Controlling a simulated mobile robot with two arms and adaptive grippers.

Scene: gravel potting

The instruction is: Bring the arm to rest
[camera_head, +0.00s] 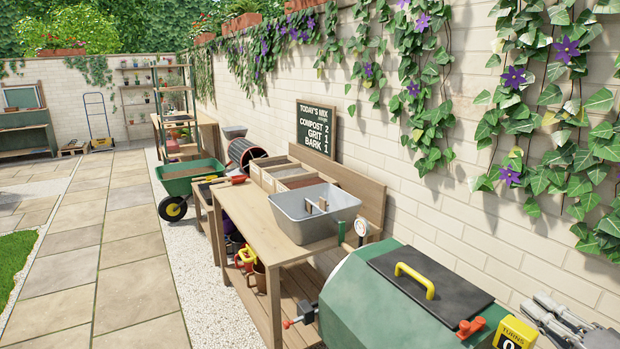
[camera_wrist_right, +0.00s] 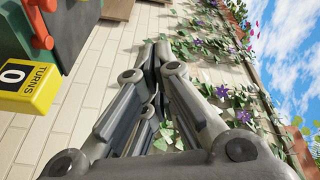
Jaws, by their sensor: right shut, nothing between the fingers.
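My right gripper (camera_head: 543,301) shows at the lower right of the head view, grey and partly cut off by the frame edge. It is beside the composter's turns counter and in front of the brick wall. In the right wrist view its fingers (camera_wrist_right: 156,52) are closed together with nothing between them, and pale wall bricks and ivy lie beyond. My left gripper is not in the head view.
A green tumbler (camera_head: 350,292) with a black lid, yellow handle (camera_head: 414,280) and yellow turns counter (camera_head: 514,334) stands close to my right gripper. A wooden bench (camera_head: 248,222) bears a grey tub (camera_head: 290,226). Paving (camera_head: 136,295) at left is clear.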

